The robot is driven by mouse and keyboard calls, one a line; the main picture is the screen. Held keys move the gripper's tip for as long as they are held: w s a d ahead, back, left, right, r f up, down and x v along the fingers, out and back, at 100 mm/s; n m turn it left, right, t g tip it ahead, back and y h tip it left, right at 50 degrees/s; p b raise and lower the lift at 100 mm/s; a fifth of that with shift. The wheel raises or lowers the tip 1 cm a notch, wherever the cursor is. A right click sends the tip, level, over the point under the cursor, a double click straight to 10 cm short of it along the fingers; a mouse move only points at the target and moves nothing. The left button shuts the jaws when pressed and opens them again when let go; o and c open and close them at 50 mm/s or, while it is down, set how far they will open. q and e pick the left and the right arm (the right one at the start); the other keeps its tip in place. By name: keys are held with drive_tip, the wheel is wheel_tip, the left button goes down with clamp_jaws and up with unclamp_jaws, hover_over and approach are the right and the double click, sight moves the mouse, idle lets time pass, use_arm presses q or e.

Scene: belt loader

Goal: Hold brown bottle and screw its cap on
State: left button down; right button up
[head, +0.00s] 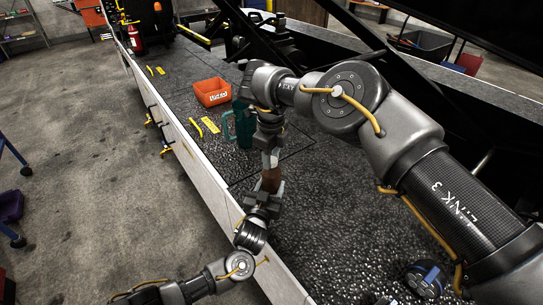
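The brown bottle (271,180) stands roughly upright above the dark textured deck, near its left edge. My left gripper (270,190) comes up from below, with its fingers on both sides of the bottle, and looks shut on it. My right gripper (270,157) points down directly over the bottle's top, in line with it. The bottle's neck and the cap are hidden or too small to make out among the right fingers. I cannot tell whether those fingers grip the cap or touch the bottle.
A teal-green container (241,125) stands just behind my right gripper. An orange bin (212,92) and yellow tools (209,125) lie farther back on the deck. A blue-and-black round object (426,277) is at the front right. The deck's pale side wall (203,188) runs along the left.

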drive_tip(key=c, duration=0.3)
drive_tip(key=m, duration=0.5)
drive_tip(key=shift+c, duration=0.2)
drive_tip(key=m, duration=0.2)
drive_tip(key=shift+m, duration=0.4)
drive_tip(key=m, duration=0.5)
drive_tip(key=shift+m, duration=0.4)
drive_tip(key=m, duration=0.2)
drive_tip(key=shift+m, duration=0.3)
drive_tip(key=m, duration=1.1)
drive_tip(key=o, duration=1.1)
